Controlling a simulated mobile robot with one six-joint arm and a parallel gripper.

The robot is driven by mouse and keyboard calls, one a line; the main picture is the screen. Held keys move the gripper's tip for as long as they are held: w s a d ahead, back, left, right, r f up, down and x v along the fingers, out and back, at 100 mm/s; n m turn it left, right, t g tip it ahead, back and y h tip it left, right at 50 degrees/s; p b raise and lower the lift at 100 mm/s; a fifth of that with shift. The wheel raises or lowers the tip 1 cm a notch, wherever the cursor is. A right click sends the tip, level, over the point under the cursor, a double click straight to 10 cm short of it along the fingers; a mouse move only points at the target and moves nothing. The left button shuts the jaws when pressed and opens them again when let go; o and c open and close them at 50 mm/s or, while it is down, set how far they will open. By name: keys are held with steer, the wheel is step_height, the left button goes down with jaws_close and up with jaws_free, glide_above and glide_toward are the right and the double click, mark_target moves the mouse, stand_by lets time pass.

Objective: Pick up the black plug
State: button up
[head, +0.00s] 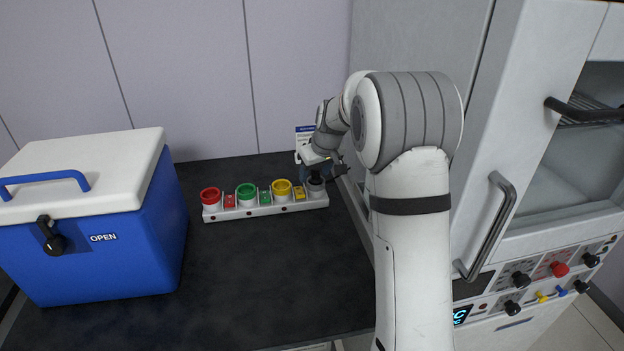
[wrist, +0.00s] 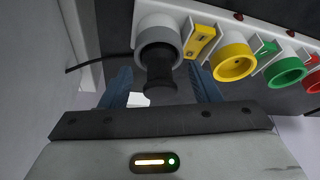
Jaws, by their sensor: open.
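The black plug (wrist: 158,72) sits in the grey round socket (wrist: 157,30) at one end of a white socket strip (head: 264,211). In the head view the plug (head: 316,177) is small and partly hidden by my gripper (head: 326,172), at the strip's right end. In the wrist view my gripper (wrist: 159,72) is open, with one blue finger on each side of the plug. A gap shows between each finger and the plug, and I cannot tell how deep the plug lies between them.
The strip also carries yellow (head: 282,188), green (head: 246,191) and red (head: 210,196) sockets. A blue cooler box (head: 110,240) stands at the left. A white cabinet (head: 500,110) with handles rises close at the right. The dark bench top (head: 265,280) in front is clear.

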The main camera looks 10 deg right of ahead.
steer(key=shift+c, duration=0.4)
steer(key=c, duration=1)
steer(key=shift+r, duration=0.1)
